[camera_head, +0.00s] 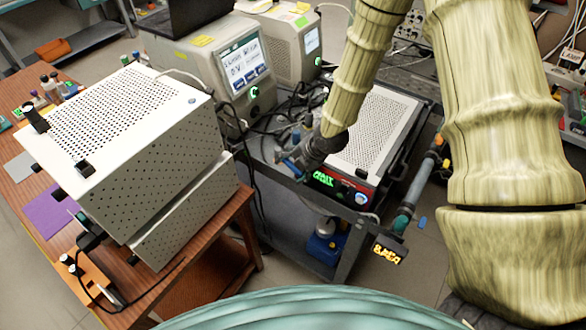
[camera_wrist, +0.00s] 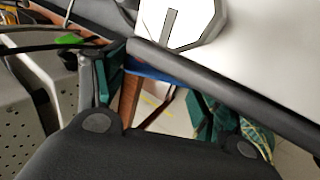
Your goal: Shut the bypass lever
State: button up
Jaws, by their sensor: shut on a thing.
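My gripper (camera_head: 312,153) reaches down to the front left corner of the perforated metal unit on the grey cart. A small blue lever (camera_head: 291,165), which I take to be the bypass lever, shows at the fingertips. In the wrist view my gripper (camera_wrist: 170,105) has its two fingers either side of a narrow blue strip (camera_wrist: 165,75), beneath a dark bar. The gripper is shut on the lever, but the contact itself is mostly hidden. The lever's exact angle is unclear.
The perforated unit (camera_head: 375,135) with a green display stands on the grey cart (camera_head: 300,205). A pipe with blue and orange fittings (camera_head: 415,190) runs along its right side. A white perforated box (camera_head: 150,150) stands on the wooden table at left. Loose black cables lie behind the gripper.

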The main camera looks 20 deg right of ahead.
jog(key=o, duration=1)
jog(key=shift+r, duration=0.1)
jog(key=shift+v, duration=5.95)
jog(key=shift+d, duration=0.1)
